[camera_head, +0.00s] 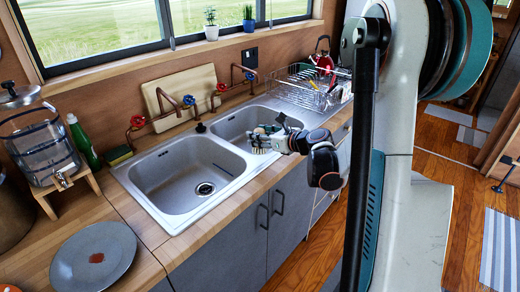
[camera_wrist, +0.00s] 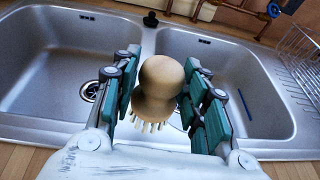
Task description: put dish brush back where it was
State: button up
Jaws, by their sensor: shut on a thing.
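The dish brush (camera_wrist: 158,84) has a rounded tan wooden head with pale bristles pointing down. It sits between the teal-padded fingers of my gripper (camera_wrist: 165,90) in the wrist view. My gripper (camera_head: 268,131) is shut on it and hovers over the double sink, near the divider and the front edge of the right basin. In the head view the brush (camera_head: 259,139) shows only as a small tan patch, partly hidden by the fingers. The steel sink (camera_head: 160,218) has a left basin (camera_head: 185,168) with a drain and a right basin (camera_head: 232,126).
A dish rack (camera_head: 300,90) stands right of the sink. Copper taps (camera_head: 172,100), a cutting board (camera_head: 183,84), a green bottle (camera_head: 82,140) and a sponge (camera_head: 119,154) line the back. A plate (camera_head: 92,258) is front left. A thin blue item (camera_wrist: 247,105) lies in the right basin.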

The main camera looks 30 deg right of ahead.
jog(key=shift+f+b, duration=0.8)
jog(key=shift+f, duration=1.25)
jog(key=shift+f, duration=0.1)
jog(key=o, duration=1.1)
jog(key=shift+c, duration=0.2)
jog(key=shift+s+r, duration=0.1)
jog(key=shift+r, duration=0.1)
jog(key=p+v, duration=0.3)
jog(key=v, duration=0.8)
jog(key=shift+s, duration=0.4)
jog(key=shift+d, duration=0.1)
